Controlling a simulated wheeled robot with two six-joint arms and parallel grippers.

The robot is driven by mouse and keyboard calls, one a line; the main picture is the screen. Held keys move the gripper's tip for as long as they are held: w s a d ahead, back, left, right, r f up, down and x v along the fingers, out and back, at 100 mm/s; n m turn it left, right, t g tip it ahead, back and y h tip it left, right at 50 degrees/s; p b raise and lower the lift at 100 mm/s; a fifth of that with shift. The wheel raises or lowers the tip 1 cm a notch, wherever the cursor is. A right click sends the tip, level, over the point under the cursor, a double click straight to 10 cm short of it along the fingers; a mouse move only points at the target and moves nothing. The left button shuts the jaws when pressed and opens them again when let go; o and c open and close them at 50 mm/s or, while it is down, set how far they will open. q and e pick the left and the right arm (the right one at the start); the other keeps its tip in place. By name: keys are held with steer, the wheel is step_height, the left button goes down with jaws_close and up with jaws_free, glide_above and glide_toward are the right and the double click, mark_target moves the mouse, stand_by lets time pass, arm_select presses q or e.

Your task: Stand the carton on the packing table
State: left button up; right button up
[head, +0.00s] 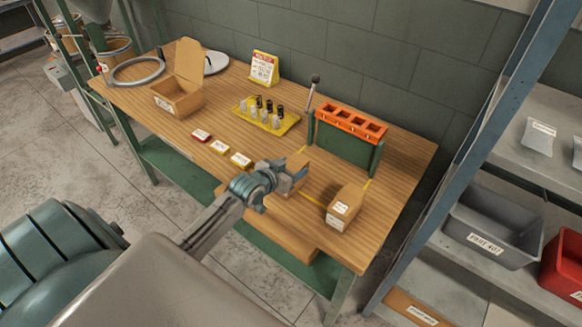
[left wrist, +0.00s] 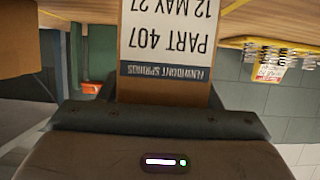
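A brown carton (head: 294,167) with a white label is at my left gripper (head: 282,182), over the front middle of the wooden packing table (head: 235,135). In the left wrist view the carton (left wrist: 168,45) fills the space ahead of the gripper, its label reading "PART 407" upside down. The gripper seems shut on it; the finger contact is mostly hidden. I cannot tell whether the carton touches the table. A second labelled carton (head: 345,207) stands on the table to the right. Yellow tape lines (head: 313,203) show between and around the two cartons. My right gripper is out of view.
Behind stands an orange-topped rack (head: 351,124) with a lever. A yellow tray (head: 266,119) of springs, small label cards (head: 220,147) and an open box (head: 178,97) lie further left. A shelf with a grey bin (head: 490,228) and a red bin (head: 565,262) is at right.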

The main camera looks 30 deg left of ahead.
arm_select(q)
steer(key=shift+o, duration=1.3)
steer(key=shift+s+r, duration=0.1)
steer(key=shift+r, duration=0.1)
steer(key=b+v, duration=0.1)
steer(key=v, duration=1.1)
steer(key=shift+f, duration=0.1)
